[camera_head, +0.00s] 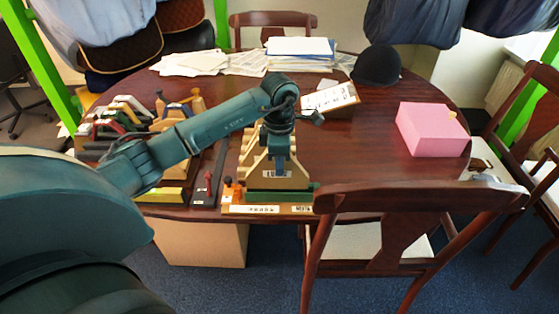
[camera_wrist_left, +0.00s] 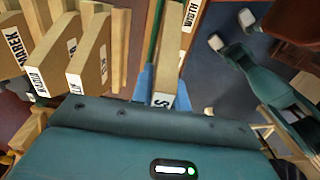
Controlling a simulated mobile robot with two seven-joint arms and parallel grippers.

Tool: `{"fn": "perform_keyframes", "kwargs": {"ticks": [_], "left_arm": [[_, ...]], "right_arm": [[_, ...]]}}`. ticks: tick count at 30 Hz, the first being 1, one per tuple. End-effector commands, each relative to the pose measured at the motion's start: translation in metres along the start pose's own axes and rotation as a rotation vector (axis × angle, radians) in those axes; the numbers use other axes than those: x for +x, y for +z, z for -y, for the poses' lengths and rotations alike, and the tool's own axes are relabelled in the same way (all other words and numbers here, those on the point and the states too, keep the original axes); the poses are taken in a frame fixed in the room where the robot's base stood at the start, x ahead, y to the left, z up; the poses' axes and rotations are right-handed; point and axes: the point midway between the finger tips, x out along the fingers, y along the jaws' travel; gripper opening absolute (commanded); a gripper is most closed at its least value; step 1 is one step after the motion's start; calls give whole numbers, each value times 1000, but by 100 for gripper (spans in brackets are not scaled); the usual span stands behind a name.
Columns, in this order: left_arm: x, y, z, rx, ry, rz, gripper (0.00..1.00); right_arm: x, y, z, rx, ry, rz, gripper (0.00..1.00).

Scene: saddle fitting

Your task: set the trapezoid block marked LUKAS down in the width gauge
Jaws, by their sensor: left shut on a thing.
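The trapezoid block marked LUKAS (camera_head: 258,180) is pale wood with a white label, partly covered by my left gripper (camera_head: 280,170) in the head view. My left gripper is shut on it near the table's front edge. In the left wrist view, the block (camera_wrist_left: 169,75) stands between the two blue fingers, its label cut to an "S". The width gauge (camera_head: 265,209), a wooden base with a green bar and white labels, is at the table's front edge, directly below the block in the picture. I cannot tell whether block and gauge touch. My right gripper is not in view.
More labelled wooden blocks (camera_wrist_left: 90,58) stand close by on the left in the wrist view. A pink box (camera_head: 432,130) lies at the right and a black helmet (camera_head: 377,67) at the back. A chair (camera_head: 400,200) stands against the front. The table's right middle is clear.

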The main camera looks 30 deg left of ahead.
Motion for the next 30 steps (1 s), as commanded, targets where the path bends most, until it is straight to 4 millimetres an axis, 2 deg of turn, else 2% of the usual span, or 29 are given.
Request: {"fn": "perform_keyframes", "kwargs": {"ticks": [15, 30], "left_arm": [[14, 0, -1, -1, 1, 1, 0], [14, 0, 0, -1, 1, 1, 0]], "right_arm": [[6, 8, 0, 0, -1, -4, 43], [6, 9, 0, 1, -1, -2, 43]]}}
